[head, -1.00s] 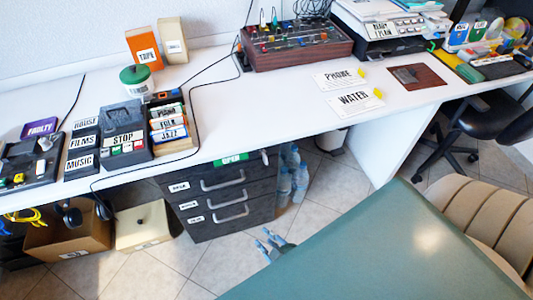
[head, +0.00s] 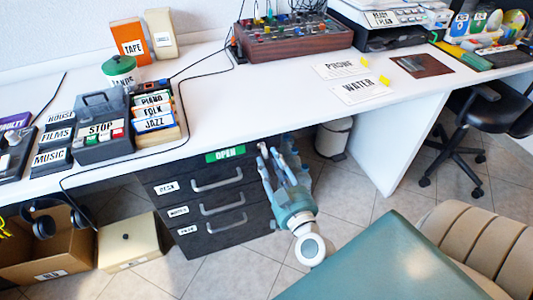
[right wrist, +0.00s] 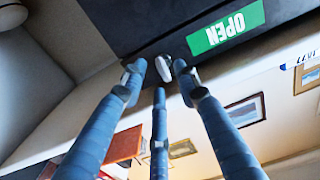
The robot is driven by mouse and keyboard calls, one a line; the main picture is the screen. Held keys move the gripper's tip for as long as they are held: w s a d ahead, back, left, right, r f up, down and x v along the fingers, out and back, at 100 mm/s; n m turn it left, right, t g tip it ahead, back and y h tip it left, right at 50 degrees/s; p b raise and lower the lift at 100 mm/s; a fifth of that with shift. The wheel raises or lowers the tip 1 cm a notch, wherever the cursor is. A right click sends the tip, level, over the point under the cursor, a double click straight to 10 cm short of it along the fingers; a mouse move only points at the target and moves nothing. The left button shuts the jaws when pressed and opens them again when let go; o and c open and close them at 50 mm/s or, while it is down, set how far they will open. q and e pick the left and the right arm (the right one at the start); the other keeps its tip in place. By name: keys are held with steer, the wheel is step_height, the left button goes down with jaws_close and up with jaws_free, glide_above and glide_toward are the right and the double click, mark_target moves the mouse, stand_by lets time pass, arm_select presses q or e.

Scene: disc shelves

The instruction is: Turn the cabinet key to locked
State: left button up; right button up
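A black drawer cabinet (head: 205,205) stands under the white desk, with a green OPEN label (head: 224,154) on its top edge. The label also shows upside down in the right wrist view (right wrist: 226,27). A small pale key (right wrist: 163,68) sticks out of the cabinet front beside the label. My right gripper (head: 272,150) is at the cabinet's upper right corner. In the right wrist view its blue fingers (right wrist: 160,72) are spread around the key, with small gaps showing. In the head view the fingers hide the key's surroundings. My left gripper is not in view.
The desk edge (head: 330,117) overhangs just above the cabinet. A white bin (head: 332,138) stands to its right, and a beige box (head: 130,240) and a cardboard box (head: 50,262) to its left. A black chair (head: 485,110) is at the far right.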

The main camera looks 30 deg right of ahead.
mark_target(262, 145)
steer(key=shift+x, duration=1.95)
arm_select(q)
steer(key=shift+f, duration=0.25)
arm_select(e)
jaws_close()
